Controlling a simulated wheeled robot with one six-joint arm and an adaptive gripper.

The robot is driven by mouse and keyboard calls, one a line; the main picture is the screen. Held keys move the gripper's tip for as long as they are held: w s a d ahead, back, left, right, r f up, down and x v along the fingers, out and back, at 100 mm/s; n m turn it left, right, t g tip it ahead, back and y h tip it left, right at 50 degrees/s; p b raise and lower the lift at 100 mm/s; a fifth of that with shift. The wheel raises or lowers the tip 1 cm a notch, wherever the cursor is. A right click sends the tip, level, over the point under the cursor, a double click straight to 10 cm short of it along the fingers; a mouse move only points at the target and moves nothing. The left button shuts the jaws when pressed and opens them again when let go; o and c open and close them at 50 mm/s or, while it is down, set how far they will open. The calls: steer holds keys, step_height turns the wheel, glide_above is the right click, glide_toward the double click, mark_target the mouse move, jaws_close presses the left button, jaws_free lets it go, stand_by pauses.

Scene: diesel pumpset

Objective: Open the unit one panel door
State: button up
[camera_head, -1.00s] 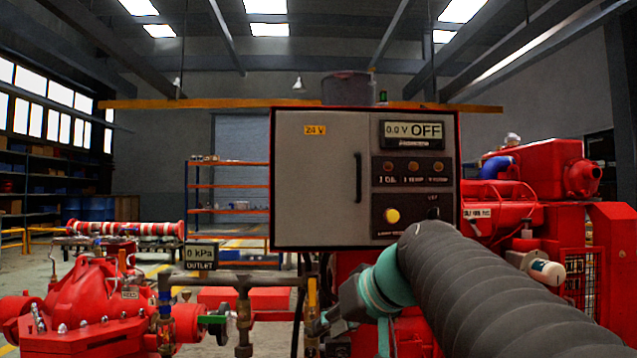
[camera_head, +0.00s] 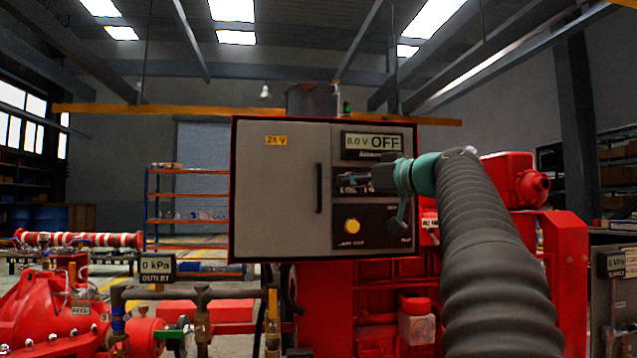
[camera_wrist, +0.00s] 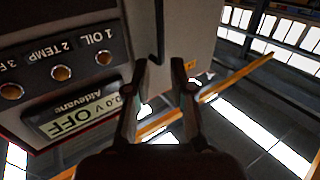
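The unit one panel door (camera_head: 285,190) is the grey left part of the red-edged control box, with a 24 V label near its top left. It looks closed. Its black vertical handle (camera_head: 319,188) is near the door's right edge; in the wrist view the handle (camera_wrist: 158,30) lies beyond the fingertips. My gripper (camera_head: 345,180) is in front of the instrument side, just right of the handle. In the wrist view my gripper (camera_wrist: 158,70) has its two fingers apart with nothing between them.
The instrument side has an OFF display (camera_head: 374,143) and a yellow button (camera_head: 352,226). A bucket (camera_head: 311,98) stands behind the box top. Red machinery (camera_head: 380,300) is below and right. Pipework with an outlet gauge (camera_head: 157,268) is lower left.

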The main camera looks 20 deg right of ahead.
mark_target(320, 205)
steer(key=p+x, duration=0.2)
steer(key=x, duration=0.8)
steer(key=shift+c, duration=0.3)
jaws_close()
